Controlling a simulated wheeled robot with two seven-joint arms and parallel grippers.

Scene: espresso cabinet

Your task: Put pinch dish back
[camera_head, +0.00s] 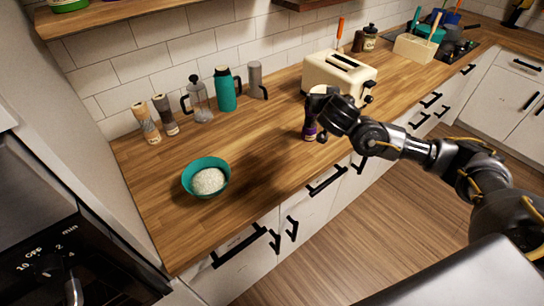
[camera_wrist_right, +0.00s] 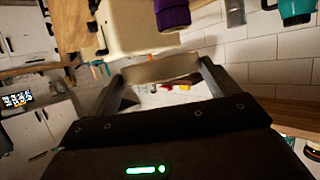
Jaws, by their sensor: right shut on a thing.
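The pinch dish (camera_wrist_right: 160,70) shows in the right wrist view as a small pale, shallow shape seen edge-on between my two fingertips. My right gripper (camera_wrist_right: 158,80) is shut on it. In the head view my right gripper (camera_head: 322,98) is above the wooden counter, in front of the cream toaster. The dish is hard to make out there against the toaster and the dark gripper. My left gripper is in neither view.
A purple bottle (camera_head: 310,128) stands just below my right gripper, close to the toaster (camera_head: 340,74). A teal bowl (camera_head: 190,183) with white grains sits at the counter's left. Shakers, a French press (camera_head: 200,102) and a teal jug (camera_head: 225,92) line the wall. Counter between bowl and bottle is clear.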

